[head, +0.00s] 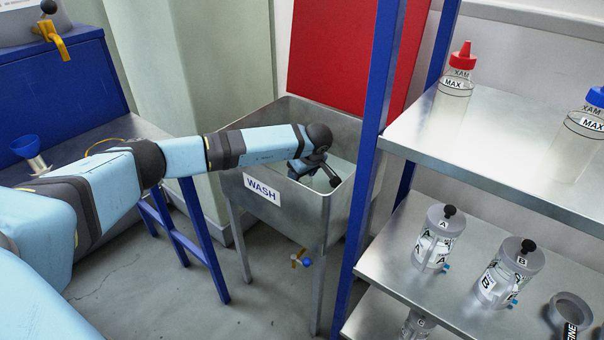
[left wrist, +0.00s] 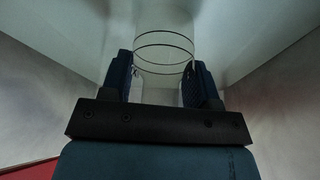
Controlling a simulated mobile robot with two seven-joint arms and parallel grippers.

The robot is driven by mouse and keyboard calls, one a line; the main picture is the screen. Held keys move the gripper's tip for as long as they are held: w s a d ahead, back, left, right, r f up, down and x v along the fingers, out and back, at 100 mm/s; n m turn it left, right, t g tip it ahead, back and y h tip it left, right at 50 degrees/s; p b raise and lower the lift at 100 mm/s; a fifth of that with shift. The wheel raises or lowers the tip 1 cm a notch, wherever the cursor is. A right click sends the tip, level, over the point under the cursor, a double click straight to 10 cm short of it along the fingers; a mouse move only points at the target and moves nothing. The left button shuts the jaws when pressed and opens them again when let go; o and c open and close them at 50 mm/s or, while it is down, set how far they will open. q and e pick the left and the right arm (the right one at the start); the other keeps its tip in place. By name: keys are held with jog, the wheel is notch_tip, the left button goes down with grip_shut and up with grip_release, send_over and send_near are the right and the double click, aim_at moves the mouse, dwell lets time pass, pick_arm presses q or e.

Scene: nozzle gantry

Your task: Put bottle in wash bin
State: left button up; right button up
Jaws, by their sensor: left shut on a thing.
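The wash bin (head: 245,214) is a grey metal sink on legs with a "WASH" label on its front. My left arm comes in from the left and reaches over the bin's rim. My left gripper (head: 325,172) points down into the bin. In the left wrist view my left gripper (left wrist: 160,85) is shut on a clear bottle (left wrist: 164,50) with dark ring lines. The bin's grey walls surround it in that view. The bottle is mostly hidden by the gripper in the head view. I cannot tell whether the bottle touches the bin's floor. My right gripper is not in view.
A blue post (head: 368,170) stands close to the bin's right side. Right of it, metal shelves hold a red-capped bottle (head: 453,88), a blue-capped bottle (head: 580,130) and lettered jars (head: 437,240). A bench with a blue funnel (head: 26,146) is at left.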

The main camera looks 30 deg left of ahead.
pick_arm(q)
jog(key=o, duration=1.1)
jog(key=p+v, duration=0.4)
jog(key=v, duration=0.8)
jog(key=shift+r, duration=0.15)
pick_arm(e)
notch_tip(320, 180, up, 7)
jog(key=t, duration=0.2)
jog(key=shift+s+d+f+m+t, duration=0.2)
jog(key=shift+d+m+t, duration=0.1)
